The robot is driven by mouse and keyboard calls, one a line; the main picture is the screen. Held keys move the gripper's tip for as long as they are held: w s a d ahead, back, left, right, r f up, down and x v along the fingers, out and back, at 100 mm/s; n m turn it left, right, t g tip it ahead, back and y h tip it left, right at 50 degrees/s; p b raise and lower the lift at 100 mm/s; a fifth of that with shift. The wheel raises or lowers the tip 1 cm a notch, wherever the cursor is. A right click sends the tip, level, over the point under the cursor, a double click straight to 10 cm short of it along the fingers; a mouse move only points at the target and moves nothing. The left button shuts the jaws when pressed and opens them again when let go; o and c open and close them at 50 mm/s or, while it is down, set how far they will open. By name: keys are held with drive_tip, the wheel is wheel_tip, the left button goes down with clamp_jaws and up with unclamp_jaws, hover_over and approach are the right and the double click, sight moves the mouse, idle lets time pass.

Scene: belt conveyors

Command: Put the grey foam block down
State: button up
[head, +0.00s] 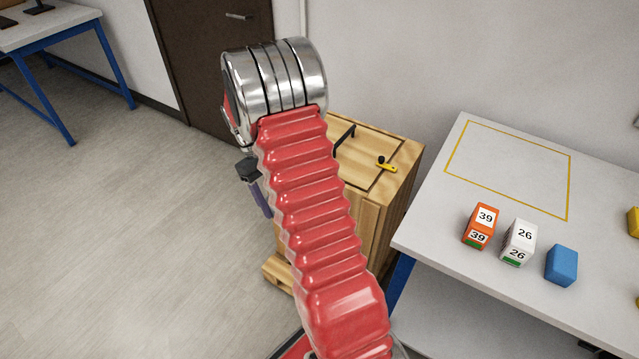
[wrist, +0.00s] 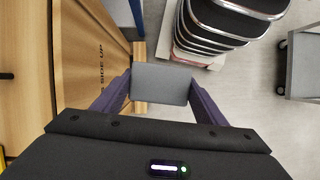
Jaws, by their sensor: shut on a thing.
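The grey foam block (wrist: 162,77) is held between the two purple fingers of my gripper (wrist: 161,88) in the wrist view. One finger is on each side of it, and the block faces the camera squarely. Pale floor shows beyond its right side, and the wooden crate (wrist: 88,60) is to its left. In the head view my gripper (head: 261,195) is partly hidden behind my red arm, left of the wooden crate (head: 400,160). The block cannot be made out there.
The crate has a black handle and a yellow latch on top. At right, a white table (head: 430,225) bears a yellow outlined empty area, an orange block (head: 481,222), a white block (head: 520,238) and a blue block (head: 562,264). A grey wheeled cart (wrist: 303,68) stands at right in the wrist view.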

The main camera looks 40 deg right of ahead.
drive_tip(key=w+a+f, duration=0.2)
drive_tip(key=a+f, duration=0.1)
drive_tip(key=a, duration=0.8)
drive_tip(key=w+a+f, duration=0.3)
drive_tip(key=a+f, duration=0.1)
drive_tip(key=a, duration=0.7)
drive_tip(key=shift+w+m, duration=0.15)
drive_tip(key=shift+m, duration=0.25)
drive_tip(key=shift+d, duration=0.1)
